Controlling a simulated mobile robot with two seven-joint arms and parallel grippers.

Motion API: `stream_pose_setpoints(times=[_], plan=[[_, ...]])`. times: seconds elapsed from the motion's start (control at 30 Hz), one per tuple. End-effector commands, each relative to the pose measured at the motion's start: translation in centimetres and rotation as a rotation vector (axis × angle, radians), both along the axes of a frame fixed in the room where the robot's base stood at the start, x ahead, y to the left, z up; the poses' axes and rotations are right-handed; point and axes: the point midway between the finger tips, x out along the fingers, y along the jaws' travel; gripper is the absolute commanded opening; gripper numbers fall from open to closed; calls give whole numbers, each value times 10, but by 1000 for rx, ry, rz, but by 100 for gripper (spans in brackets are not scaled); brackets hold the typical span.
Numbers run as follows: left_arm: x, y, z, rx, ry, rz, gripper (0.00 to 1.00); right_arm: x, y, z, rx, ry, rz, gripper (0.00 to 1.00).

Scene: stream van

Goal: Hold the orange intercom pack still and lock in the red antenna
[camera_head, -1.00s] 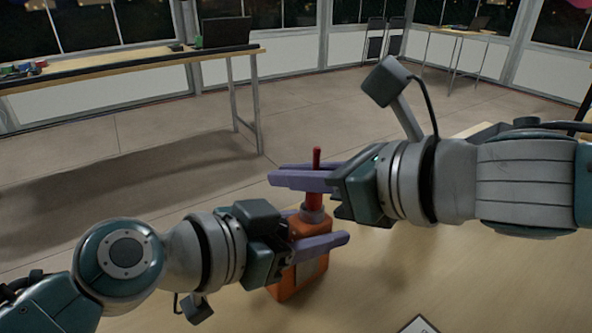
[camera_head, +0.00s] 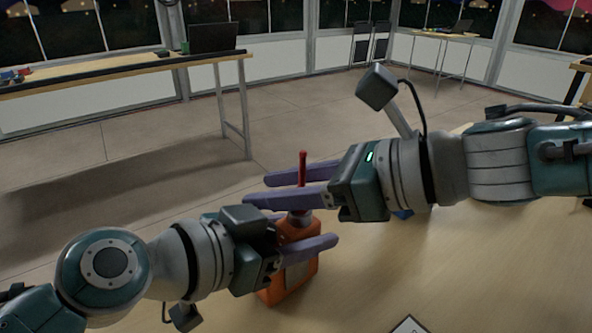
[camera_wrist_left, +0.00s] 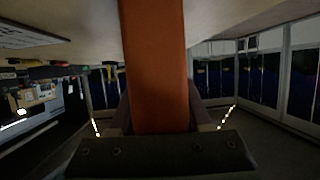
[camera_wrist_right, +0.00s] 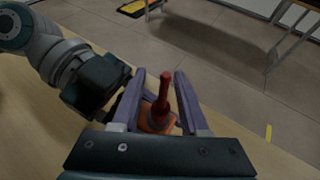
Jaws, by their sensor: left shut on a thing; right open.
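The orange intercom pack (camera_head: 297,275) stands on the pale wooden table. The red antenna (camera_head: 302,167) stands upright in the grey collar on its top. My left gripper (camera_head: 325,228) is shut on the pack from the left side. In the left wrist view the orange body (camera_wrist_left: 155,65) fills the space between the fingers (camera_wrist_left: 160,118). My right gripper (camera_head: 262,187) is open, one finger on each side of the antenna. In the right wrist view the antenna (camera_wrist_right: 161,98) stands between the spread fingers (camera_wrist_right: 157,82). The near finger hides the antenna's lower part in the head view.
A blue object (camera_head: 403,214) shows partly behind my right gripper. A white card (camera_head: 412,325) lies at the table's front edge. The table (camera_head: 480,260) is clear at right. Another table with a laptop (camera_head: 213,38) stands across the floor at back left.

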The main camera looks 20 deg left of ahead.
Motion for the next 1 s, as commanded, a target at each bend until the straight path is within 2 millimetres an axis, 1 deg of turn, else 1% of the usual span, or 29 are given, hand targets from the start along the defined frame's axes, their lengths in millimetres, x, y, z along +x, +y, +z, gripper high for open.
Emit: stream_pose_setpoints(times=[0.27,0.43,0.53,0.8,1.0], plan=[[0,0,0,0,2,-1,0,1,0,3,4,-1,-1,44],[-1,0,0,0,2,-1,0,0,-12,7,4,0,0,44],[-1,0,-1,0,2,-1,0,-2,-23,13,6,-2,-1,44],[-1,0,-1,0,3,-1,0,-8,-75,34,4,-2,-5,44],[-1,0,-1,0,3,-1,0,-12,-102,44,3,-2,-3,44]])
